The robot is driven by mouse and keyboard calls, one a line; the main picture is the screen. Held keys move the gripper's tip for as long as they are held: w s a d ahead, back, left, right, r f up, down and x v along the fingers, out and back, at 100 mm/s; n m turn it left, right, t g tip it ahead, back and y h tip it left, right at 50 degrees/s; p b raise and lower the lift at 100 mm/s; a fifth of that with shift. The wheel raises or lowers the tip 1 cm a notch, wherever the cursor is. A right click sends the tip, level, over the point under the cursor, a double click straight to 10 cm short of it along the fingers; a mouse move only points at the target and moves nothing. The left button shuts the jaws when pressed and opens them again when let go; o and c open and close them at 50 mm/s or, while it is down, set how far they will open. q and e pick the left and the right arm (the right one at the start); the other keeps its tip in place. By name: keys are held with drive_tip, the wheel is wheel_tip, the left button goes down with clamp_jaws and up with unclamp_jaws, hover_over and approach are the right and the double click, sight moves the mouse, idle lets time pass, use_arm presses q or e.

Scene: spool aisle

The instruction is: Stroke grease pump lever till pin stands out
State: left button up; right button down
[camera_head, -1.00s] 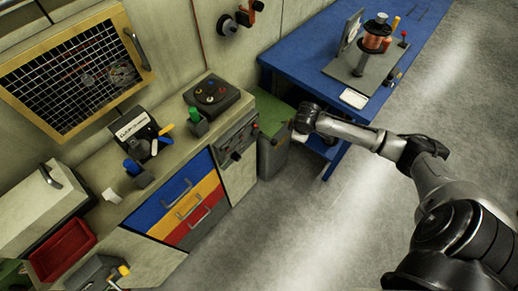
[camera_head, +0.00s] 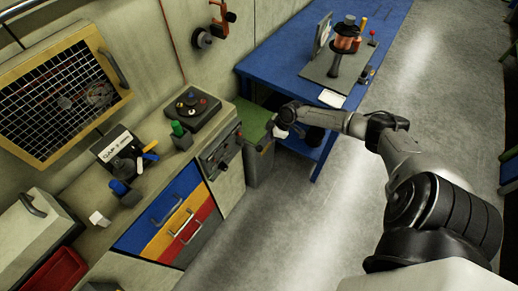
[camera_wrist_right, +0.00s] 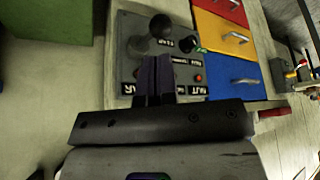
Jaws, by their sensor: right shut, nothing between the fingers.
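A grey control panel (camera_head: 221,152) sits on the end of the drawer cabinet. In the right wrist view the panel (camera_wrist_right: 125,68) carries a lever with a black ball knob (camera_wrist_right: 160,27), small labels and a red button (camera_wrist_right: 197,78). I cannot make out a pin. My right gripper (camera_head: 268,138) is in front of the panel, to its right in the head view. In the wrist view its fingers (camera_wrist_right: 155,70) are together and empty, pointing at the panel just below the ball knob; whether they touch anything is unclear. My left gripper is out of view.
A green-topped box (camera_head: 256,125) stands beside the cabinet, close to my right gripper. A blue table (camera_head: 275,65) with a spool stand is behind it. Blue, yellow and red drawers (camera_head: 180,215) lie left of the panel. The grey floor is open in front.

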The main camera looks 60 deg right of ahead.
sight(261, 147)
drive_tip(key=shift+f, duration=0.15)
drive_tip(key=b+x, duration=0.6)
drive_tip(key=shift+f, duration=0.35)
drive_tip(key=shift+w+a, duration=0.15)
drive_tip(key=shift+w, duration=0.05)
wheel_tip(261, 147, down, 4)
drive_tip(key=b, duration=0.3)
drive_tip(key=shift+f+b, duration=0.2)
drive_tip(key=shift+b, duration=0.2)
drive_tip(key=shift+s, duration=0.1)
